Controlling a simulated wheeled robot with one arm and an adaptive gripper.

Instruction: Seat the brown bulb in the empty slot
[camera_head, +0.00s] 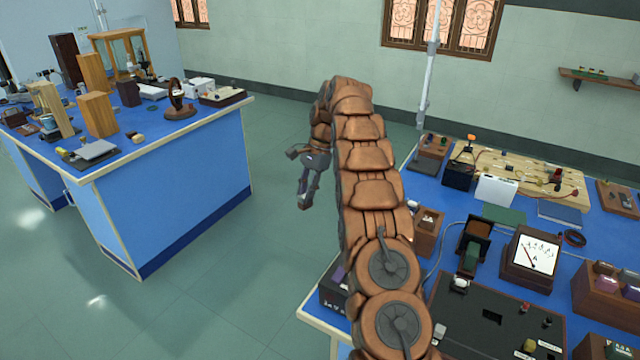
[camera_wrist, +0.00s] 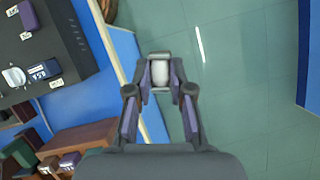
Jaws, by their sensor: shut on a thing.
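My gripper (camera_head: 306,188) hangs over the floor gap between the two benches in the head view. In the wrist view its fingers (camera_wrist: 160,75) are closed on a small pale, rounded thing (camera_wrist: 160,72), held at the fingertips. Its true colour and whether it is the brown bulb cannot be told. A black panel (camera_head: 455,325) on the right bench has a dark rectangular opening (camera_head: 492,316); I cannot tell if this is the empty slot. The panel also shows in the wrist view (camera_wrist: 40,55). A wooden box (camera_head: 596,302) at the right holds reddish rounded things.
The right bench (camera_head: 400,212) is crowded: an analog meter (camera_head: 532,258), a small wooden box (camera_head: 428,238) and a wooden board (camera_head: 535,178) with wires. The left bench (camera_head: 190,150) carries wooden blocks and instruments. Green floor (camera_head: 270,250) lies clear between them.

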